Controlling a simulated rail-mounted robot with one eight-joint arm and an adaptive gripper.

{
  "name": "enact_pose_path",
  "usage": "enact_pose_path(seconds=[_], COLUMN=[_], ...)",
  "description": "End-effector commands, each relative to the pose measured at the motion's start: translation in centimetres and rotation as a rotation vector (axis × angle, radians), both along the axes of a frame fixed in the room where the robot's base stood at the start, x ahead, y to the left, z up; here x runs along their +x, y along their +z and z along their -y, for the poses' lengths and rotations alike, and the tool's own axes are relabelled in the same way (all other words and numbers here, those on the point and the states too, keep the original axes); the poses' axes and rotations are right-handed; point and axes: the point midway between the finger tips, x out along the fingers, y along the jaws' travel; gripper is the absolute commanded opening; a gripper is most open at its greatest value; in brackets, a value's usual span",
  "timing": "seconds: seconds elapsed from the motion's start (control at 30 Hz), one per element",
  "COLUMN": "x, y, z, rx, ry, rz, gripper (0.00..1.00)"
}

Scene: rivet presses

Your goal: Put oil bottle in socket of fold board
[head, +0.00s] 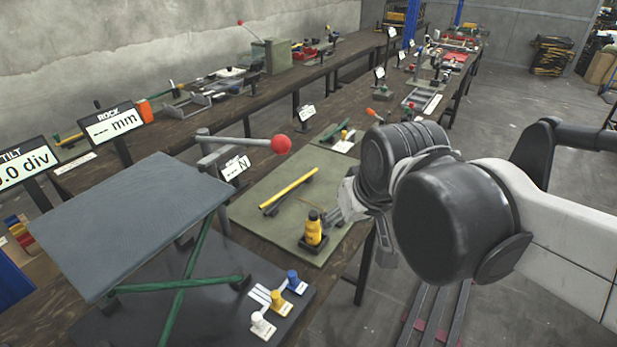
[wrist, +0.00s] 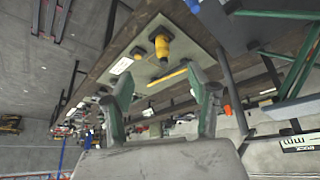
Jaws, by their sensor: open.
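The yellow oil bottle (head: 314,230) with a dark cap stands upright in a dark square holder (head: 312,245) near the front edge of the green fold board (head: 255,222). In the wrist view, turned over, the bottle (wrist: 162,43) shows ahead of the fingers and apart from them. A second small dark block (wrist: 138,52) lies on the board beside the bottle; I cannot tell which holder is the socket. My gripper (wrist: 163,95) is open and empty. In the head view it is partly hidden by my wrist, just right of the bottle.
A yellow bar (head: 290,190) lies across the board behind the bottle. A raised grey plate (head: 145,215) and several small colored knobs (head: 277,300) stand at left. A white label (wrist: 121,66) lies on the board.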

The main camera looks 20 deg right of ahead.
Motion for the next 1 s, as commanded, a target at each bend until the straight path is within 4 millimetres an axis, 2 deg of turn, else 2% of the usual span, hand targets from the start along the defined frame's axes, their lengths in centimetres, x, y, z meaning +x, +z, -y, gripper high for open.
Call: enact_pose_path(seconds=[0.03, 0.1, 0.3, 0.7, 1.0], x=[-1.1, -2.0, -3.6, -3.8, -3.8], y=[-0.2, -0.4, -0.8, -1.0, -3.8], z=[0.0, 0.0, 0.0, 0.0, 0.0], rx=[0.004, 0.01, 0.02, 0.023, 0.023], ry=[-0.007, -0.017, -0.033, -0.037, -0.037], rz=[0.022, 0.05, 0.101, 0.11, 0.11], gripper=[0.55, 0.55, 0.55, 0.55, 0.55])
